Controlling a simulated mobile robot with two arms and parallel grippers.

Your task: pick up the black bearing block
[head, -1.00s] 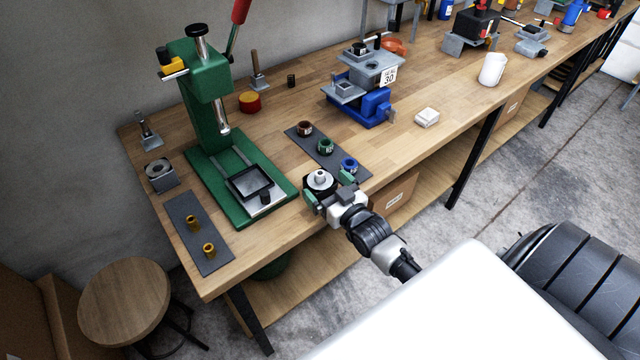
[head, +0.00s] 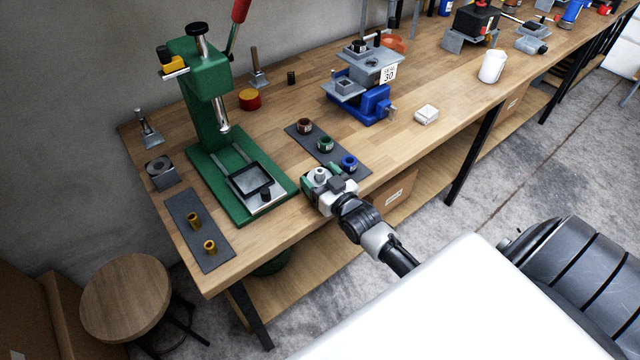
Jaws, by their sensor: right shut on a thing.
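The black bearing block (head: 320,175) is at the front edge of the workbench, right of the green press. Only a little of it shows, with a pale round part on top; the gripper hides most of its sides. My right gripper (head: 321,181) reaches in from the lower right and is shut on the block, with its green-tipped fingers at either side. I cannot tell whether the block still touches the bench top. My left gripper is not in view.
The green press (head: 207,110) stands to the left on the bench. A dark mat (head: 311,145) with several coloured bushings lies just behind the gripper. A grey block (head: 161,173) and another mat (head: 208,247) are at the left. A blue vise (head: 374,105) stands farther back.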

